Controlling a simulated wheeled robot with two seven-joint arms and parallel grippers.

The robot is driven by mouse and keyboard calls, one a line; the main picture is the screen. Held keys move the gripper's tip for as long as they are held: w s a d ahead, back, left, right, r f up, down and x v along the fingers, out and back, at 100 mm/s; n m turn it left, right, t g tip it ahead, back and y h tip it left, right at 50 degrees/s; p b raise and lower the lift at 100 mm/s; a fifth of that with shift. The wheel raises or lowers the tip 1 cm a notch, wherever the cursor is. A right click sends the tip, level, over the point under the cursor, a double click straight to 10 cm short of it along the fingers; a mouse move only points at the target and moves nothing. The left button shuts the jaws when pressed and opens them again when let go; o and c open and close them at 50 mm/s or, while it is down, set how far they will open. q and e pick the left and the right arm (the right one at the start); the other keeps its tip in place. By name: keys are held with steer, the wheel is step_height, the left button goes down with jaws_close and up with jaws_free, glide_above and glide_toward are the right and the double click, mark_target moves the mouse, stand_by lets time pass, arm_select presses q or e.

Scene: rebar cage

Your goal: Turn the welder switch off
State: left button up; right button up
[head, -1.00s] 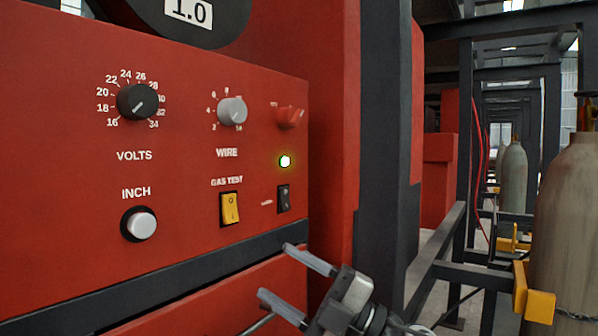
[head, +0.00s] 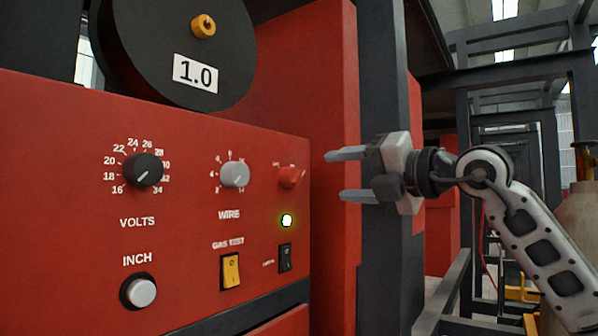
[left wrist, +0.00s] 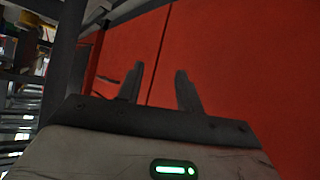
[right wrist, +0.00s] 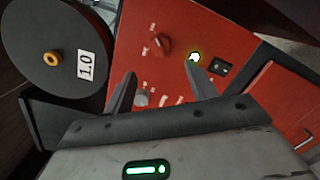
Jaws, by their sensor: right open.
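The red welder panel (head: 70,200) fills the left of the head view. At its right side are a red rotary knob (head: 289,177), a lit yellow-green lamp (head: 287,220) and a small black rocker switch (head: 285,257). My right gripper (head: 335,175) is open and empty, its fingers pointing left, just right of the red knob in the picture and apart from it. In the right wrist view, the knob (right wrist: 160,45) shows beyond the fingers, and the rocker (right wrist: 219,68) lies to the right. My left gripper (left wrist: 160,70) is open and empty, facing a plain red surface.
The panel also carries a black volts dial (head: 143,170), a grey wire dial (head: 234,174), a white inch button (head: 139,292) and a yellow gas-test switch (head: 231,271). A black spool (head: 172,45) is above. A dark post (head: 388,90) stands behind my right gripper.

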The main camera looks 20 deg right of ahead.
mark_target(300, 177)
steer(key=p+x, duration=0.3)
steer(key=x, duration=0.7)
steer(key=shift+w+a, duration=0.15)
steer(key=shift+w, duration=0.05)
steer(key=c, duration=1)
